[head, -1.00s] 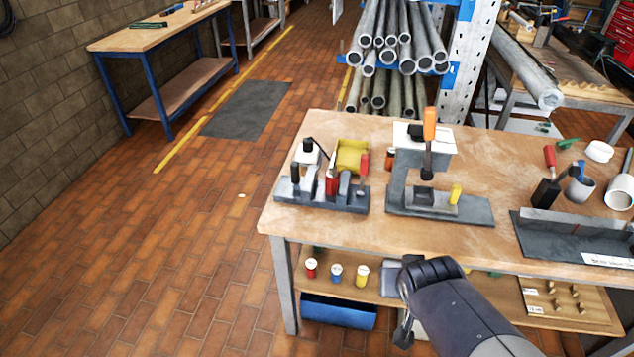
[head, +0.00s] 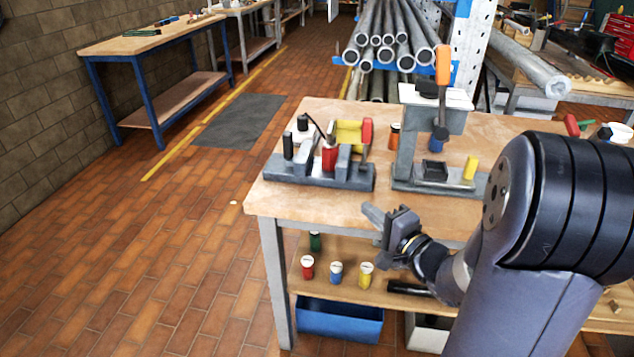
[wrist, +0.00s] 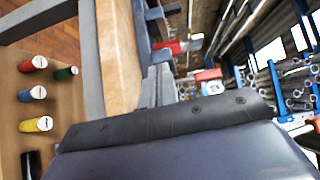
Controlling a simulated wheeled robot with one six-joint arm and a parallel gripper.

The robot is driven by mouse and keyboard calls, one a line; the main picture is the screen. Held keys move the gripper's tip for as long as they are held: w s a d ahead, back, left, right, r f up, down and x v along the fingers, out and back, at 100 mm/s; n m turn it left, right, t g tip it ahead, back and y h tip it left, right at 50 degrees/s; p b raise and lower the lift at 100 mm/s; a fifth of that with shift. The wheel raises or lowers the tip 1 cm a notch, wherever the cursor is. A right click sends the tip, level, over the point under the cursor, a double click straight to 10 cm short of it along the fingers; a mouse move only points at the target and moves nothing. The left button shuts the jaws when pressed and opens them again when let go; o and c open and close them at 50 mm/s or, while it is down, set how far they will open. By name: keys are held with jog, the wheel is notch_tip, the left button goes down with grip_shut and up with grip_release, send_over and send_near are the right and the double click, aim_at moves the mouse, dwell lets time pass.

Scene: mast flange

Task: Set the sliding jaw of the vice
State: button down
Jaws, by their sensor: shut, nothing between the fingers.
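The likely vice is the low grey fixture (head: 318,176) on the left end of the workbench. It has upright grey blocks, a black knob at its left, a red cylinder (head: 329,158) between the blocks, and a red-handled lever (head: 366,136) at its right. Which block is the sliding jaw I cannot tell. My gripper (head: 374,216) is in front of the bench's front edge, below and right of the fixture, apart from it. It is shut and empty. In the wrist view its fingers (wrist: 158,85) point toward the bench; parts of the fixture show sideways beyond them.
A press with an orange handle (head: 442,65) stands right of the fixture. A yellow bin (head: 349,132) is behind it. The lower shelf (head: 400,293) holds several coloured bottles, with a blue bin (head: 340,320) below. Pipes (head: 390,45) stick out behind.

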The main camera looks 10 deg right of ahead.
aim_at(306, 165)
jog(key=x, duration=1.3)
jog(key=b+x, duration=0.1)
jog(key=x, duration=0.6)
jog(key=shift+s+a+r, duration=0.15)
jog(key=shift+a, duration=0.2)
jog(key=shift+w+a+r+p, duration=0.1)
jog(key=shift+a+p, duration=0.1)
jog(key=shift+a, duration=0.25)
jog(key=shift+w+a+r+p, duration=0.1)
jog(key=shift+w+a+p, duration=0.1)
jog(key=shift+a, duration=0.25)
jog(key=shift+f, duration=0.1)
jog(key=shift+s+y, duration=0.15)
jog(key=shift+y, duration=0.25)
